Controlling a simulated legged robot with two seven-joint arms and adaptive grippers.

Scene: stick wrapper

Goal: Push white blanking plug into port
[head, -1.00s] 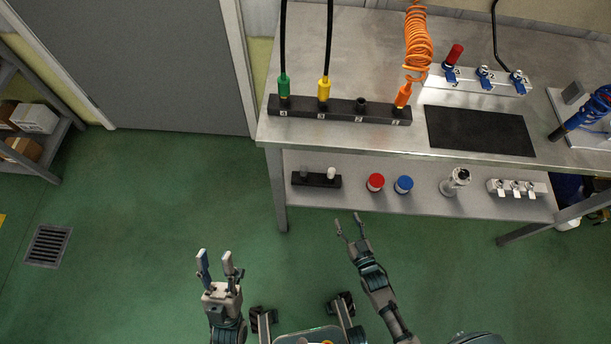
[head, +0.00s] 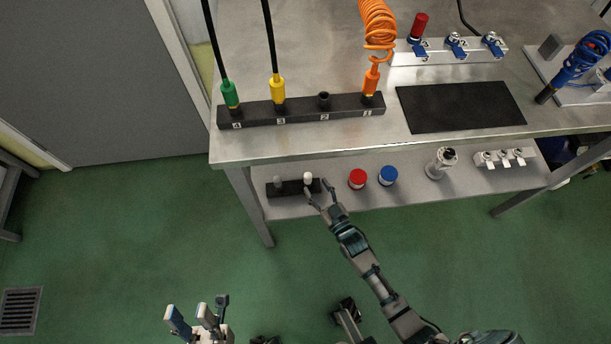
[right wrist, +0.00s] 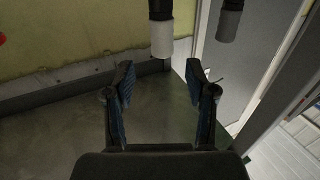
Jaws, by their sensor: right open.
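The white blanking plug (head: 308,178) stands upright in a dark holder (head: 291,191) on the lower shelf, to the right of a grey plug (head: 277,182). My right gripper (head: 318,190) is open at the holder's right end, close to the white plug. In the right wrist view the white plug (right wrist: 161,38) lies just beyond the gap between the open fingers (right wrist: 160,80), and nothing is between them. On the black port bar (head: 300,112) on the bench, port 2 (head: 324,99) has no hose. My left gripper (head: 195,312) is open and empty, low over the floor.
Green (head: 230,94), yellow (head: 277,89) and orange (head: 371,82) connectors fill the bar's other ports. A red cap (head: 357,179) and blue cap (head: 388,175) stand right of the holder. The bench's front edge (head: 400,145) overhangs the lower shelf.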

